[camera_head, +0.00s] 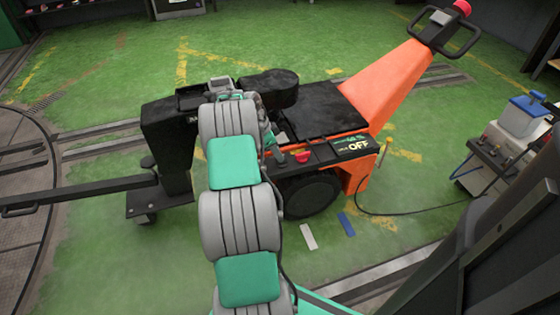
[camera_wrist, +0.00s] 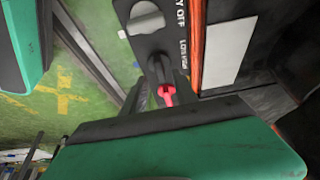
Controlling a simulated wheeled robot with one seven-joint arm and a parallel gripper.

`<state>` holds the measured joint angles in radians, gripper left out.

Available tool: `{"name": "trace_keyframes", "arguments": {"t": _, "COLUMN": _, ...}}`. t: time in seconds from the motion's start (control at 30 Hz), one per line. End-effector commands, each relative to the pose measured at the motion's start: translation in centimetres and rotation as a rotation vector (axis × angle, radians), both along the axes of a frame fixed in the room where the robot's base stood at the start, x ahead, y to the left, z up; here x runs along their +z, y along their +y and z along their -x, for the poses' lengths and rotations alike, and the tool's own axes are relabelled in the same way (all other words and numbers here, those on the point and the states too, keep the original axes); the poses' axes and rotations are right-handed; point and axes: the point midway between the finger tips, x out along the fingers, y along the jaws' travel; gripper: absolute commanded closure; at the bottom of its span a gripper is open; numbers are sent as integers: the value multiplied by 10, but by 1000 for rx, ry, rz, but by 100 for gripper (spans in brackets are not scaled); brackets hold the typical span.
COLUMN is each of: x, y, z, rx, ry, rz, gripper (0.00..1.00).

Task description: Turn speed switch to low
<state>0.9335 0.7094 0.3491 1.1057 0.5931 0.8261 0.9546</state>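The dark control panel (camera_wrist: 168,42) of the orange cart shows in the wrist view, with white lettering that reads OFF and LOW. A switch with a red tip (camera_wrist: 166,93) points down from the panel near the LOW lettering. A grey rotary knob (camera_wrist: 146,18) sits above it. My gripper (camera_wrist: 160,97) is at the red-tipped switch, with dark narrow finger shapes on both sides of it. I cannot tell whether they touch it.
The orange cart (camera_head: 392,85) with a black deck stands on the green floor. A red button (camera_head: 303,157) and an OFF label show on its side. A blue-topped unit (camera_head: 527,115) with a cable stands at right. Floor around the cart is mostly free.

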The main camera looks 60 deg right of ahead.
Motion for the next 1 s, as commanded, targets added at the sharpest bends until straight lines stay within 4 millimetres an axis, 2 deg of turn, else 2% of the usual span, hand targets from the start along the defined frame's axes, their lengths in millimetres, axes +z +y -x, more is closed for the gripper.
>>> {"name": "trace_keyframes", "arguments": {"t": 0.03, "x": -14, "y": -3, "z": 4, "rx": -2, "ry": 1, "rz": -1, "gripper": 65}}
{"name": "trace_keyframes", "arguments": {"t": 0.17, "x": -30, "y": -8, "z": 8, "rx": 1, "ry": 0, "rz": 0, "gripper": 65}}
{"name": "trace_keyframes", "arguments": {"t": 0.43, "x": -32, "y": -9, "z": 9, "rx": 4, "ry": 0, "rz": 0, "gripper": 65}}
{"name": "trace_keyframes", "arguments": {"t": 0.83, "x": -32, "y": -9, "z": 9, "rx": 4, "ry": 0, "rz": 0, "gripper": 98}}
{"name": "trace_keyframes", "arguments": {"t": 1.0, "x": -32, "y": -9, "z": 9, "rx": 4, "ry": 0, "rz": 0, "gripper": 100}}
